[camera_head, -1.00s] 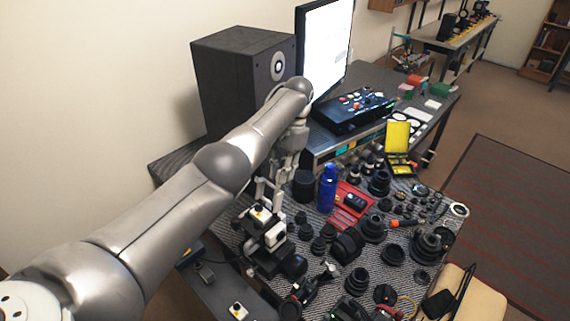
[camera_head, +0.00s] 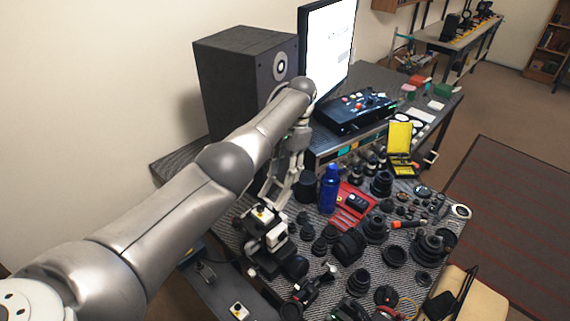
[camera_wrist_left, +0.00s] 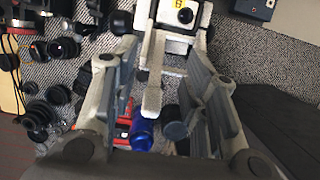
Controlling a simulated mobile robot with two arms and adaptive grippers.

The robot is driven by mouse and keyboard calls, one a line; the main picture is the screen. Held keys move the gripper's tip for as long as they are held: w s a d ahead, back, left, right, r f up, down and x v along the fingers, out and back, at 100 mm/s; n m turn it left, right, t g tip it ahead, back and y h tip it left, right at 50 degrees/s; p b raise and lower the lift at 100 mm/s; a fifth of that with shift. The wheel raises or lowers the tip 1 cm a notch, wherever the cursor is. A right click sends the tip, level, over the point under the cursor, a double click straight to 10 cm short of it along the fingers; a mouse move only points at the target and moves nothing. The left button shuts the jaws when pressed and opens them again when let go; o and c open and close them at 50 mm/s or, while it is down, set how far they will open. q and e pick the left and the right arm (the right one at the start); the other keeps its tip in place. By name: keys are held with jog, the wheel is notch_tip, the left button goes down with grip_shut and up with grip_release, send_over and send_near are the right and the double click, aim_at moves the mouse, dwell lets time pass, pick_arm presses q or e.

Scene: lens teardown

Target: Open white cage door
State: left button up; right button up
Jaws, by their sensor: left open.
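A white cage (camera_head: 275,238) around a dark device with a yellow mark stands at the near left of the striped table mat. The cage (camera_wrist_left: 201,38) also shows at the top middle of the left wrist view. A narrow white bar (camera_wrist_left: 152,95), possibly its door, reaches from it between my fingers; I cannot tell whether the door is closed. My left gripper (camera_head: 268,197) is just behind the cage in the head view. In the left wrist view its fingers (camera_wrist_left: 160,55) are open on either side of the bar, with no clear contact. My right gripper is not in view.
A blue bottle (camera_head: 328,188) and a dark cylinder (camera_head: 307,186) stand close to the gripper. Several lenses and a red case (camera_head: 352,203) crowd the mat on the right. A large speaker (camera_head: 243,75) and a monitor (camera_head: 328,50) stand behind.

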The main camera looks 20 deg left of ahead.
pick_arm(q)
notch_tip(320, 180, up, 5)
notch_tip(320, 180, up, 5)
send_over(285, 189)
jog(key=shift+s+f, duration=0.1)
jog(key=shift+f, duration=0.1)
dwell(0.4)
jog(key=shift+c, duration=0.5)
